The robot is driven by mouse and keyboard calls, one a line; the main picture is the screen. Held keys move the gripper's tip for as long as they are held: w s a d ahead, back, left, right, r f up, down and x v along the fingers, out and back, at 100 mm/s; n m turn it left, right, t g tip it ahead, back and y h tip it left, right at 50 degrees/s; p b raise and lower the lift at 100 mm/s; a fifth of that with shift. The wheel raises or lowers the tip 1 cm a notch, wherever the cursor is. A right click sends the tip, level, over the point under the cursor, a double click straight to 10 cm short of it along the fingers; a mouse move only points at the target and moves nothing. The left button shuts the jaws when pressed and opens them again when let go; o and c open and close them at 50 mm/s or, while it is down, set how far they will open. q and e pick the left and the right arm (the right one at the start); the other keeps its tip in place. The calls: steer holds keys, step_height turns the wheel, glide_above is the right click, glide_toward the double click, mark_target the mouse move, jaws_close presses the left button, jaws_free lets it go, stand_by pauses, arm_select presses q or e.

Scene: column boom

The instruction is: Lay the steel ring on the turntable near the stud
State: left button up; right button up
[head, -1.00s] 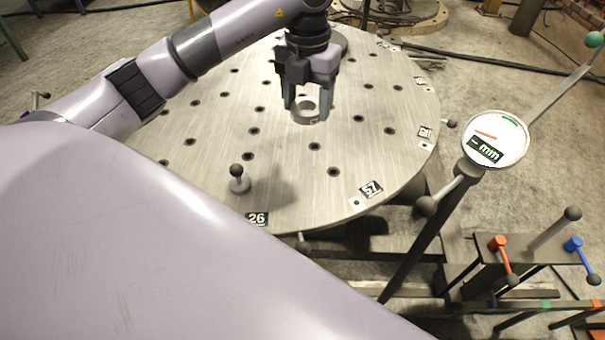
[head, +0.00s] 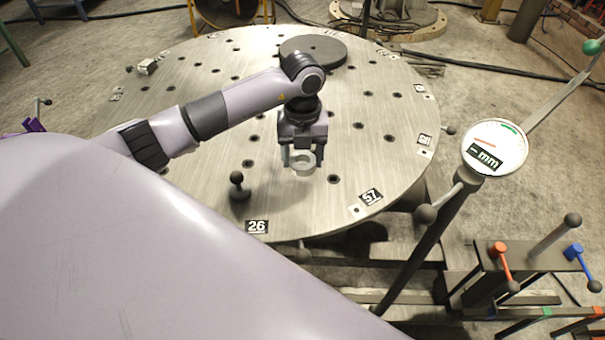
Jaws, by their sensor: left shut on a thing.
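The steel ring (head: 303,169) is a short grey metal band held in my left gripper (head: 302,160). The gripper is shut on it and points down over the front part of the turntable (head: 215,130), a round steel plate with rows of dark holes. I cannot tell whether the ring touches the plate. The stud (head: 238,183), a short post with a dark ball top on a round foot, stands on the plate left of the ring and a little nearer to me, apart from it. My right gripper is not in view.
A dark round disc (head: 313,48) lies at the turntable's back, and a small block (head: 147,66) at its back left. A dial gauge marked mm (head: 494,144) stands off the right edge. Red (head: 499,250) and blue (head: 575,248) levers stand at the lower right.

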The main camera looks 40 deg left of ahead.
mark_target(303, 185)
arm_select(q)
steer(key=shift+f, duration=3.1)
steer(key=shift+f, duration=0.2)
steer(key=o, duration=1.3)
steer(key=shift+r, duration=0.15)
